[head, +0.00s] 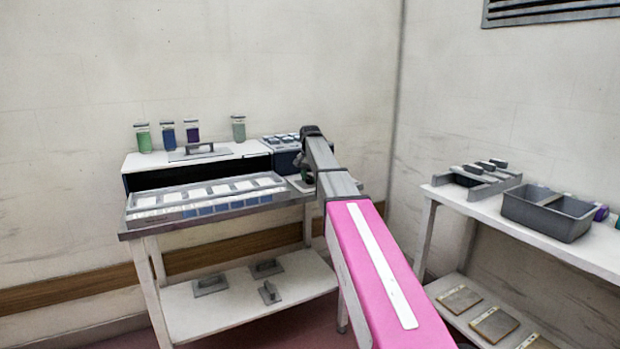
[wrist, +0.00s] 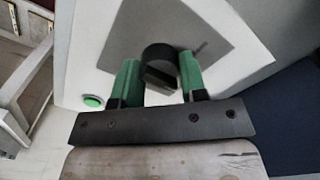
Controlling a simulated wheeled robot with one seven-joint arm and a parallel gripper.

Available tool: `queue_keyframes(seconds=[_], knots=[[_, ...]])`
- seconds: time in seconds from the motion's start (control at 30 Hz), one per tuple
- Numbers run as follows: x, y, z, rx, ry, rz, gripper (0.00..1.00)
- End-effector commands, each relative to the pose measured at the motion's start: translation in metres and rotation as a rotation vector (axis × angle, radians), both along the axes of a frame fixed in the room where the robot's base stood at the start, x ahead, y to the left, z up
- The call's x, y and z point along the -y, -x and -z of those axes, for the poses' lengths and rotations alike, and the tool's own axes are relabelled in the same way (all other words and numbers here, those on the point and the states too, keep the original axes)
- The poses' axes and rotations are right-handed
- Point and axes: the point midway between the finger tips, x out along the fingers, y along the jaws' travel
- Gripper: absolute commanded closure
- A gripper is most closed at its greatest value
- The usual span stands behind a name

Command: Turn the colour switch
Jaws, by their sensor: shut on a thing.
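The colour switch (wrist: 158,53) is a dark round knob with a bar-like grip on a grey plate (wrist: 205,42), fixed to a white panel. In the wrist view my gripper (wrist: 160,68) has its green fingers on either side of the knob and is shut on it. In the head view my gripper (head: 304,174) is at the right end of the workbench, and my arm hides most of it and the switch.
A green button (wrist: 93,101) sits on the white panel, left of the knob. The bench (head: 180,224) carries a tray of light compartments (head: 128,214), with several coloured jars behind. On the right, another table (head: 590,250) holds a grey bin (head: 545,218).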

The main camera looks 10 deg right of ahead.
Motion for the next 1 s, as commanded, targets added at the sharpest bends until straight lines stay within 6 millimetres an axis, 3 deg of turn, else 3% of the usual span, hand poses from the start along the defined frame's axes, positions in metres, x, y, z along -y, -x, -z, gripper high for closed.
queue_keyframes(seconds=[0.37,1.0], knots=[[0.0,0.0,-0.0002,0.0,0.0,-0.152,0.84],[0.0,0.0001,-0.0002,0.0,0.0,-0.691,0.84]])
